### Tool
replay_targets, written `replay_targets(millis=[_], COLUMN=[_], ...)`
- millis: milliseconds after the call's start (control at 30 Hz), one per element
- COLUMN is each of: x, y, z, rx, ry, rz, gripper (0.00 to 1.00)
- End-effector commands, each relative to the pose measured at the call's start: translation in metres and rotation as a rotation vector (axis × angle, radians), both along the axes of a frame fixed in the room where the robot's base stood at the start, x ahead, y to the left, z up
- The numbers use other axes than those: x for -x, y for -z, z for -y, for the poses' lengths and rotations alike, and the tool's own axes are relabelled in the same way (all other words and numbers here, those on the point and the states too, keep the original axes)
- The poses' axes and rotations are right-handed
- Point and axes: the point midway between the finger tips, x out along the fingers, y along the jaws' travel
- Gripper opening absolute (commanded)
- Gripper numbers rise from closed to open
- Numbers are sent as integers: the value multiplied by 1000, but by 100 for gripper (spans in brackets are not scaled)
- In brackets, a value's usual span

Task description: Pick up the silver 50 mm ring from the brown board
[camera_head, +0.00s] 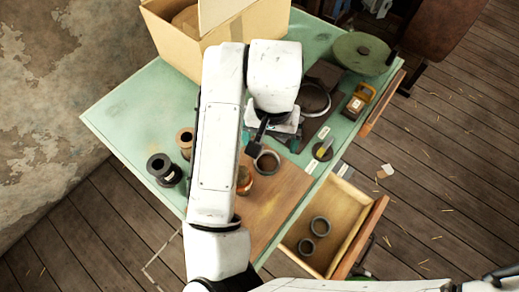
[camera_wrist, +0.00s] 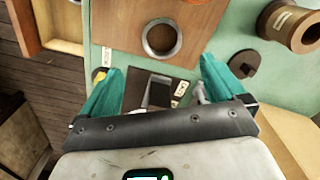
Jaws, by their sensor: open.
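A grey ring (camera_head: 257,164) lies flat near the far end of the brown board (camera_head: 280,200). The ring (camera_wrist: 146,42) also shows in the wrist view, whole and unobstructed, on the brown board (camera_wrist: 120,20) near its edge. My gripper (camera_head: 270,143) hangs over the table close to the ring, apart from it. In the wrist view my gripper (camera_wrist: 158,68) is open, with its two teal fingers spread wide and nothing between them. The ring appears just beyond the fingertips, roughly centred between them.
An open drawer (camera_head: 368,232) at the right holds two dark rings (camera_head: 313,236). An orange-brown jar (camera_head: 244,182) stands on the board. Dark and brown spools (camera_head: 164,172) stand at the left. A larger ring (camera_head: 326,104), a green disc (camera_head: 362,53) and a cardboard box (camera_head: 185,48) are farther back.

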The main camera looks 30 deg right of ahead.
Motion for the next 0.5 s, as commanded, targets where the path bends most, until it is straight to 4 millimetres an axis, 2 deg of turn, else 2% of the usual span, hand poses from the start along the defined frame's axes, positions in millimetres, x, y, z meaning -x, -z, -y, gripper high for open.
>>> replay_targets(millis=[200, 500], x=[1, 0], y=[33, 56], z=[-1, -2], rx=[0, -1], ry=[-2, -1], rz=[-4, -2], gripper=[97, 97])
